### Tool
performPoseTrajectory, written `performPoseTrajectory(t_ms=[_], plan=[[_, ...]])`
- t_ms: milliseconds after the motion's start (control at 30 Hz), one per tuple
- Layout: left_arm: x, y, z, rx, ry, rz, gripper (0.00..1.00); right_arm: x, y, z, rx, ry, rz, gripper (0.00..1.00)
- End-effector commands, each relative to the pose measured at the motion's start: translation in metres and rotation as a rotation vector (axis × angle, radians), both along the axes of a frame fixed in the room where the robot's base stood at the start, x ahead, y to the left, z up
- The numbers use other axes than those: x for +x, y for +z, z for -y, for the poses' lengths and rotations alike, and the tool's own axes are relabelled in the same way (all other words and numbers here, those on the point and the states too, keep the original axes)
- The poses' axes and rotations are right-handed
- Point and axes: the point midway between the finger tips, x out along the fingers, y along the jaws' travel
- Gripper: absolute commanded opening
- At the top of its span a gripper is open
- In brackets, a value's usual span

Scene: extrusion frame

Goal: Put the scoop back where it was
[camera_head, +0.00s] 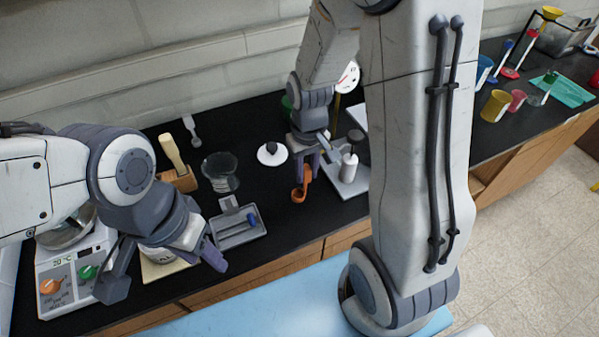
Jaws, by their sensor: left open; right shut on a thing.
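An orange scoop (299,194) hangs from my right gripper (306,170), which is shut on its upper part. The scoop's bowl is at the lower end, over the black bench top between the grey tray and the white bottle. I cannot tell whether the bowl touches the bench. My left gripper (164,274) is open with its jaws spread wide, at the front left of the bench by the hotplate. It partly covers a pale square item (160,268) below it.
A grey tray (240,237) with a blue-handled tool lies left of the scoop. Behind are a glass dish (220,172), a white disc with a dark knob (272,153) and a wooden block (182,181). A white bottle (348,168) stands right; a hotplate (62,280) is far left.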

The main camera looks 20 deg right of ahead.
Motion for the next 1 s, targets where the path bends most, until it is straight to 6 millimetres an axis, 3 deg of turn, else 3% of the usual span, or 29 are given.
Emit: performPoseTrajectory(t_ms=[233, 500, 767, 800, 833, 1000], plan=[[0.000, 0.007, 0.000, 0.000, -0.001, 0.000, 0.50, 0.011, -0.013, -0.006, 0.000, -0.003, -0.003, 0.00], [0.000, 0.016, 0.000, 0.000, -0.003, 0.000, 0.50, 0.011, -0.045, -0.005, 0.000, -0.004, -0.003, 0.00], [0.000, 0.016, 0.000, 0.000, -0.003, 0.000, 0.50, 0.011, -0.049, -0.005, 0.000, -0.004, 0.001, 0.00], [0.000, 0.016, 0.000, 0.000, -0.003, 0.000, 0.50, 0.011, -0.049, -0.005, 0.000, -0.004, 0.000, 0.45], [0.000, 0.016, 0.000, 0.000, -0.003, 0.000, 0.50, 0.011, -0.049, -0.005, 0.000, -0.004, 0.000, 0.56], [0.000, 0.016, 0.000, 0.000, -0.003, 0.000, 0.50, 0.011, -0.049, -0.005, 0.000, -0.004, 0.000, 0.59]])
